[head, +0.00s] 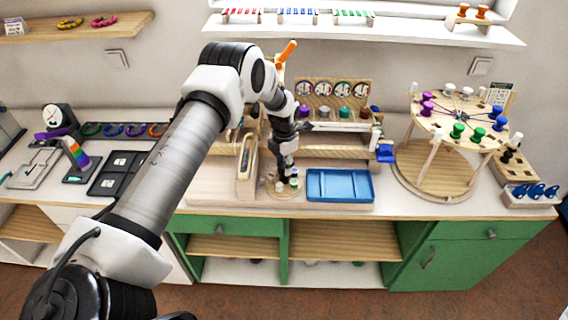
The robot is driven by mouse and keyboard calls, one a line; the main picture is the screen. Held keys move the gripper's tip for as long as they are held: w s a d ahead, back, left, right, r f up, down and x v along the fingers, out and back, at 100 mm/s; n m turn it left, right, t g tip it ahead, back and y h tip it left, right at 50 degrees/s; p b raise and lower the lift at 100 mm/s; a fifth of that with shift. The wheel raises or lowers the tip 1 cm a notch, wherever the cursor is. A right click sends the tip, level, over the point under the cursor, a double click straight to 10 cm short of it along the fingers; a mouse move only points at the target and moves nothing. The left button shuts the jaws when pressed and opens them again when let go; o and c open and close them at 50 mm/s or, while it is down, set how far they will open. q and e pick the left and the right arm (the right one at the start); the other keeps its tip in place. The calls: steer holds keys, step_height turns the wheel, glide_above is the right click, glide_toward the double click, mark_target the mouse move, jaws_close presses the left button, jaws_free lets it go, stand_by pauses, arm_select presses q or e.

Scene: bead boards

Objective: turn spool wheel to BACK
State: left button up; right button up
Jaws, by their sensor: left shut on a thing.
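A large round wooden stand (440,124) at the right carries purple, green, blue and white spools on its top disc. It appears to be the spool wheel, and any position lettering on it is too small to read. My left gripper (287,176) points down at the front middle of the counter, well left of that stand. It is shut on a small knob at a small round wooden disc (272,193). The fingers partly hide the knob and the disc. A small green-and-white piece (294,181) shows beside the fingertips. My right gripper is not in view.
A blue tray (340,198) lies just right of my left gripper. A wooden rack (334,87) with round picture discs stands behind it. An upright wooden piece (246,165) is close on the left. Black panels (121,172) lie farther left.

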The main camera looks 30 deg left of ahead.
arm_select(q)
steer(key=shift+s+f, duration=0.25)
steer(key=o, duration=1.1)
steer(key=shift+o, duration=0.2)
steer(key=shift+w+r, duration=0.1)
steer(key=shift+w, duration=0.05)
steer(key=shift+r, duration=0.15)
step_height(320, 180, up, 12)
steer(key=shift+w+f, duration=0.1)
steer(key=shift+f, duration=0.1)
